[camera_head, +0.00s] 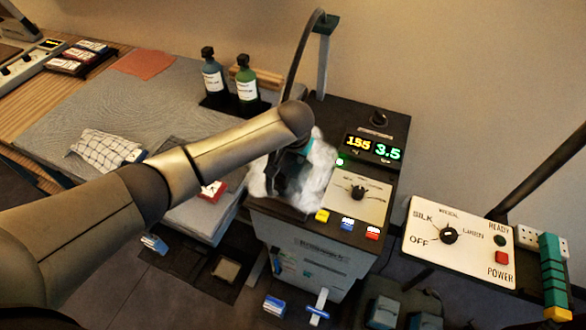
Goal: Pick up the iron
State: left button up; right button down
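The iron (290,182) is a dark shape on the left part of the black steam station, half hidden by white steam and by my arm. My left arm reaches in from the left, and its wrist is right above the iron. My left gripper (300,148) points down at the iron's top, where a bit of teal shows. Its fingers are mostly hidden, so I cannot tell whether they are open or shut, or whether they touch the iron. My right gripper is not in view.
The steam station (345,225) has dials, buttons and a lit display (373,148). A dark hose arches from a post (323,55) behind my wrist. Two bottles (246,80) stand behind the grey padded board (120,110). A control panel (458,240) is at the right.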

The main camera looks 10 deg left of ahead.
pick_arm(q)
grip_shut()
dwell(0.8)
jog(key=shift+w+d+r, duration=0.1)
jog(key=shift+w, duration=0.05)
